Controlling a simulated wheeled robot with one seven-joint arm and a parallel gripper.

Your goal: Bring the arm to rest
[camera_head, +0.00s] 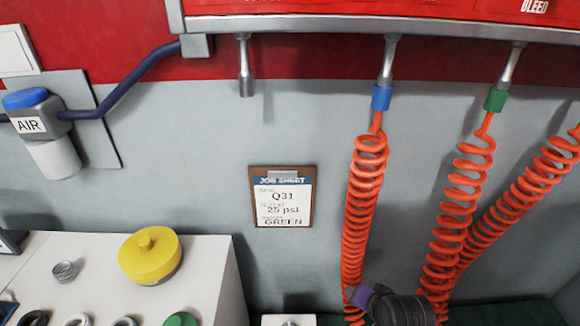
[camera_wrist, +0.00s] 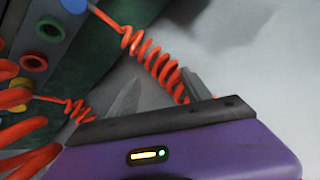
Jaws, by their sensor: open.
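My gripper (camera_wrist: 161,80) shows in the wrist view as a purple body with two grey fingers standing apart. It is open, and I see nothing held between the fingers. A coiled orange hose (camera_wrist: 150,54) passes behind the fingers; I cannot tell whether it touches them. In the head view, a dark part of my arm with a purple piece is at the bottom edge, in front of the lower ends of the hoses. The fingers are hidden there.
Orange coiled hoses hang from a blue fitting (camera_head: 381,97) and a green fitting (camera_head: 495,100). A job sheet (camera_head: 283,197) reads Q31, 25 psi, GREEN. A white bench (camera_head: 214,270) at lower left carries a yellow knob (camera_head: 150,256) and several rings.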

